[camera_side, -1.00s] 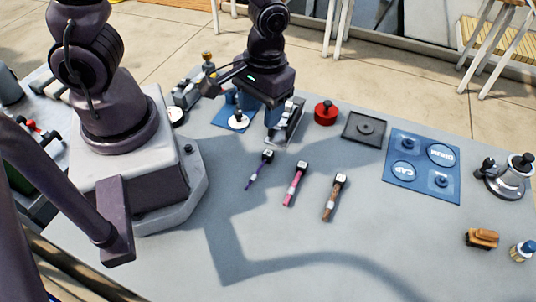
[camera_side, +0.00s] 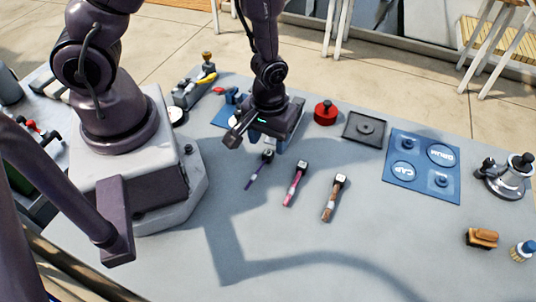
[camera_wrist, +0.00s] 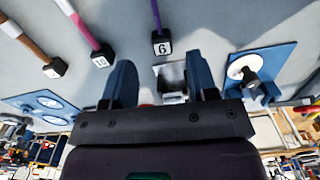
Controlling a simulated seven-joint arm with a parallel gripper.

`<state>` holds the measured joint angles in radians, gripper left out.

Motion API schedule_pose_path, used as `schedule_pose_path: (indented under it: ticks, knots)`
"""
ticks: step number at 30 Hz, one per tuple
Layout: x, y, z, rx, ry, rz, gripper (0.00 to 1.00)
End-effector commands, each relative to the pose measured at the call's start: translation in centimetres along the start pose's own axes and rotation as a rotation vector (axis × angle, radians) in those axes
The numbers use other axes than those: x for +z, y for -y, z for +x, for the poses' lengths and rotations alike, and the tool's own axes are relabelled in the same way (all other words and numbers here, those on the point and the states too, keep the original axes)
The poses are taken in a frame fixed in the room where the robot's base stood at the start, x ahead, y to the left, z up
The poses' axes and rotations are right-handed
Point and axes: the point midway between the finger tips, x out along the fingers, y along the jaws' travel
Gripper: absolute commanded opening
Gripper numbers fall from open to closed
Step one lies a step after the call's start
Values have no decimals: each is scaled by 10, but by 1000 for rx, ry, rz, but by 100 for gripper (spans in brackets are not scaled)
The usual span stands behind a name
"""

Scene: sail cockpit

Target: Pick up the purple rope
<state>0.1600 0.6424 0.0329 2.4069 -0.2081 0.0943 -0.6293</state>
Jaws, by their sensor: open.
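The purple rope (camera_side: 256,173) lies on the grey table, its black end block (camera_side: 267,156) toward my gripper. In the wrist view the purple rope (camera_wrist: 156,14) runs to the top edge, and its block (camera_wrist: 162,44) reads 6. My gripper (camera_side: 264,141) is just behind the block in the side view. In the wrist view my gripper (camera_wrist: 160,72) is open, with two blue fingers spread apart. The block shows beyond the gap between them, with nothing held. The height above the table is hard to tell.
A pink rope (camera_side: 295,185) and a brown rope (camera_side: 333,200) lie to the right. A metal fitting (camera_wrist: 173,80) shows between my fingers. A red knobbed piece (camera_side: 325,113), a dark square tray (camera_side: 379,126) and a blue board (camera_side: 406,147) stand behind. The front table is clear.

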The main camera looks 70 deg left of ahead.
Motion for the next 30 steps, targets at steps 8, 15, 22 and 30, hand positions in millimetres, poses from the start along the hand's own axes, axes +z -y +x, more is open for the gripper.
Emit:
schedule_pose_path:
  ticks: [8,15,22,30]
  knots:
    - [0,3,37,-2,2,-2,53]
    - [-1,2,45,1,0,-1,53]
    - [-1,2,45,0,0,0,30]
    - [-1,2,45,0,0,0,0]
